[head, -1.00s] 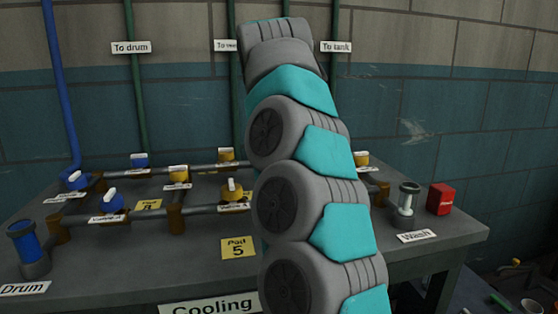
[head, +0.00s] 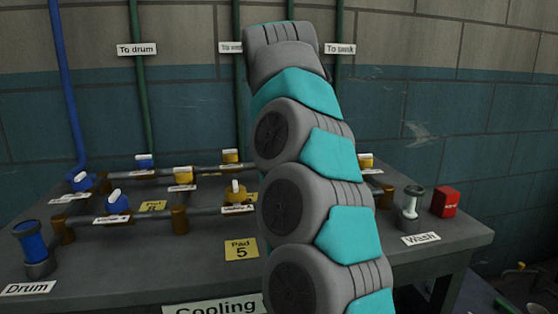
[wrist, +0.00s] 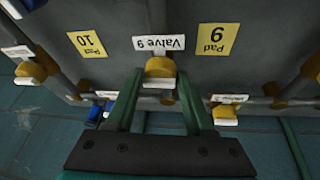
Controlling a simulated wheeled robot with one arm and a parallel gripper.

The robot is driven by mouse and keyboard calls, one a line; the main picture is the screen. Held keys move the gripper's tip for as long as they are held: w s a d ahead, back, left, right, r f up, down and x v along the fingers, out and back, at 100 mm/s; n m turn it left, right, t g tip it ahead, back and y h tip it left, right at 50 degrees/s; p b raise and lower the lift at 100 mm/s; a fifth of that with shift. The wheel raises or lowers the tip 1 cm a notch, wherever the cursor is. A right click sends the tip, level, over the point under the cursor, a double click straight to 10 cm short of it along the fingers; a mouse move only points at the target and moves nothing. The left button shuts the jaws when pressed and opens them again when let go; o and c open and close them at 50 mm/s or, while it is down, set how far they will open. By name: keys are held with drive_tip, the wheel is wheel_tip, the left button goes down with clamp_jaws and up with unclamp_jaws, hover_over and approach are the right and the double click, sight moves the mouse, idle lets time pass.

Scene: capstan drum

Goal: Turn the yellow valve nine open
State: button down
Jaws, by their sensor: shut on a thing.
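The yellow valve nine (wrist: 160,67) shows in the wrist view, just below its "Valve 9" label (wrist: 165,43), which appears upside down. A pale handle bar (wrist: 156,83) on it lies roughly crosswise in the picture, between the fingers. My gripper (wrist: 160,76) is shut on the valve, one finger on each side of it. The exact contact is hard to see. In the head view my arm hides the valve and my gripper.
Other yellow valves (wrist: 31,72) (wrist: 225,114) stand on both sides in the wrist view. The bench carries pipes, a blue-filled cylinder (head: 33,242), a clear cylinder (head: 411,200) and a red box (head: 446,202). The front bench area near the Pad 5 label (head: 240,249) is clear.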

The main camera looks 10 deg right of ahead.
drive_tip(key=shift+n, duration=0.3)
drive_tip(key=shift+n+y, duration=0.4)
drive_tip(key=shift+n, duration=0.1)
drive_tip(key=n+y, duration=0.1)
drive_tip(key=n, duration=0.2)
drive_tip(key=shift+d, duration=0.2)
drive_tip(key=n+y, duration=0.2)
drive_tip(key=n, duration=0.3)
drive_tip(key=shift+d+n, duration=0.1)
drive_tip(key=shift+n, duration=0.2)
drive_tip(key=shift+c, duration=1.5)
unclamp_jaws()
